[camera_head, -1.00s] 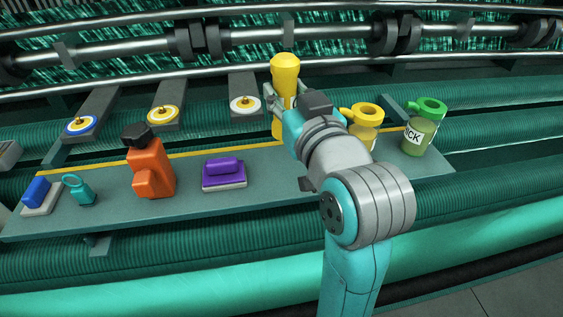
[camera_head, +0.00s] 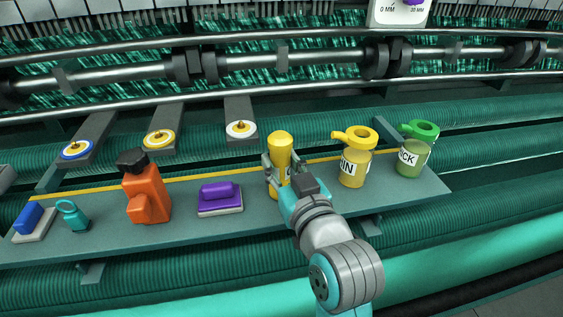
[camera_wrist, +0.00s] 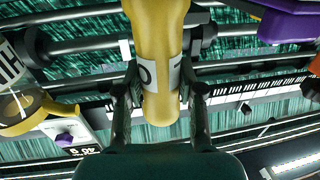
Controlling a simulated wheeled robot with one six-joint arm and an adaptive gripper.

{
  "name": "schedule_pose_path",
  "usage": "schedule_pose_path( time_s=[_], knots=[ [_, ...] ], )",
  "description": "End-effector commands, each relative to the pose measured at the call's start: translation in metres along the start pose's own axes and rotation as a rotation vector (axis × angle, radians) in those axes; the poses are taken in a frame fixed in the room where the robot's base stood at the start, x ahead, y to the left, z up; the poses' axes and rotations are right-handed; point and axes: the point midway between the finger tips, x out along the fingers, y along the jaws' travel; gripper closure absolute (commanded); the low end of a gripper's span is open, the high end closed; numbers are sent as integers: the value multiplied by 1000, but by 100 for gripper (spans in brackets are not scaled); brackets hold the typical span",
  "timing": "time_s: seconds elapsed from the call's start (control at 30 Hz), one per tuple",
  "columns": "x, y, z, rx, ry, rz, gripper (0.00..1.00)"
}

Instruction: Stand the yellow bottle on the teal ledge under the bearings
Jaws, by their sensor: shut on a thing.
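The yellow bottle (camera_head: 281,146) is upright in my gripper (camera_head: 278,172), over the middle of the teal ledge (camera_head: 105,236). Its base looks level with the ledge surface, but I cannot tell whether it touches. In the wrist view, the bottle (camera_wrist: 158,35) sits between both fingers of my gripper (camera_wrist: 160,85), and part of a white label with dark letters shows. My gripper is shut on it. The bearings (camera_head: 187,65) sit on a steel shaft behind and above the ledge.
A purple block (camera_head: 220,198) on a pad stands left of the bottle, then an orange jug (camera_head: 146,195), a teal ring-topped item (camera_head: 72,215) and a blue block (camera_head: 28,215). Right are a yellow-topped jar (camera_head: 355,170) and a green-topped jar (camera_head: 414,158). Discs on arms (camera_head: 241,130) jut out behind.

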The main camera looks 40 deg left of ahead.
Motion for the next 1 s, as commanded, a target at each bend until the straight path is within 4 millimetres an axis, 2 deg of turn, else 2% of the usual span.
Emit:
schedule_pose_path(
  time_s=[0.17, 0.2, 0.27, 0.3, 0.67, 1.0],
  knots=[
    [0, 0, 3, 0, 1, 0, 100],
    [0, 0, 3, 0, 0, 0, 55],
    [0, 0, 3, 0, 0, 0, 40],
    [0, 0, 3, 0, 0, 0, 37],
    [-1, 0, -1, 0, 0, 0, 37],
    [-52, 1, 0, 0, 0, 2, 37]
  ],
)
